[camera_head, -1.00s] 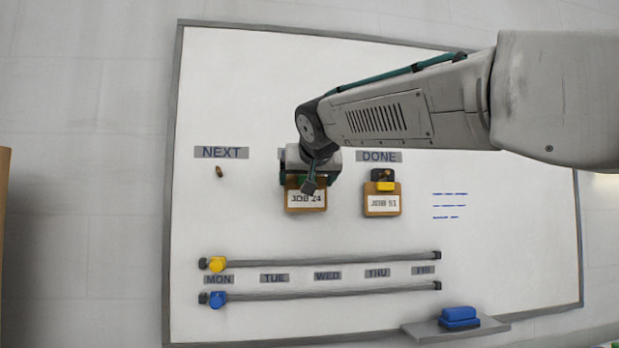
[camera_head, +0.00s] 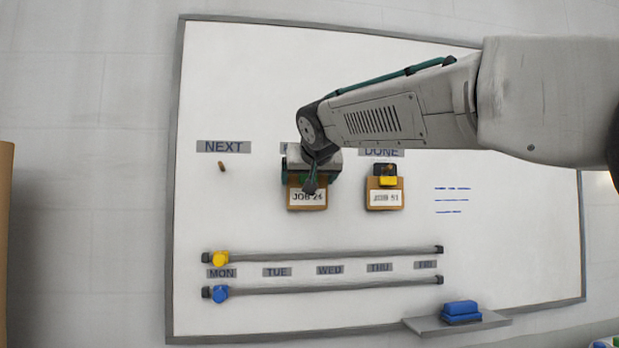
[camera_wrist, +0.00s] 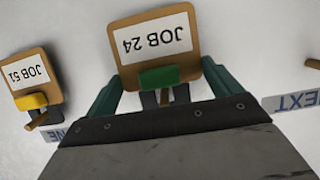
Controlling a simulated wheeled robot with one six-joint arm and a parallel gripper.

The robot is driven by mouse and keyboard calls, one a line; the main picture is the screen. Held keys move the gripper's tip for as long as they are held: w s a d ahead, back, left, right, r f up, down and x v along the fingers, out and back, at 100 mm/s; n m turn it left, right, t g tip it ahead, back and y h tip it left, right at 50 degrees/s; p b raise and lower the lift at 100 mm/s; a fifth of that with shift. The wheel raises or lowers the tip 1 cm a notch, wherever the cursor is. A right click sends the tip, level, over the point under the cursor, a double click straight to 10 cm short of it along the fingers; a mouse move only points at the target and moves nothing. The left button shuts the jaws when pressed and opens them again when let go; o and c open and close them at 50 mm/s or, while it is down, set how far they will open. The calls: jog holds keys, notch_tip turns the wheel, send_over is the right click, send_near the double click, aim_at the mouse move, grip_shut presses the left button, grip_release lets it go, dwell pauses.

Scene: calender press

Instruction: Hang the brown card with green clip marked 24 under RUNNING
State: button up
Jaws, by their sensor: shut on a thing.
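The brown card marked JOB 24 (camera_head: 294,202) has a white label and a green clip (camera_wrist: 158,78). My gripper (camera_wrist: 161,86) is shut on it, with a teal finger at each side of the clip. In the head view my gripper (camera_head: 311,178) covers the clip and most of the middle label. Only that label's left edge shows, so its word cannot be read. In the wrist view a short wooden peg (camera_wrist: 168,94) shows beside the green clip, between dark clip parts. Whether the clip sits on the peg I cannot tell.
A brown JOB 51 card (camera_head: 384,208) with a yellow clip hangs under DONE (camera_head: 382,153). A bare peg (camera_head: 222,167) stands under NEXT (camera_head: 223,147). Below are two rails with yellow (camera_head: 220,259) and blue (camera_head: 220,294) sliders. A blue eraser (camera_head: 461,312) lies on the tray.

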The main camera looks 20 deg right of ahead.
jog(key=o, duration=0.7)
jog(key=shift+v, duration=3.95)
jog(key=s+d+f+n+g, duration=0.1)
jog(key=s+f+g, duration=0.3)
jog(key=f, duration=0.7)
jog(key=s+d+f+n+g, duration=0.1)
jog(key=s+f+g, duration=0.1)
jog(key=s+f, duration=0.65)
jog(key=s+d+f+g+y, duration=0.2)
jog(key=s+f+g, duration=0.4)
jog(key=s+f, duration=1.6)
jog(key=shift+s+d, duration=0.15)
jog(key=shift+d, duration=0.2)
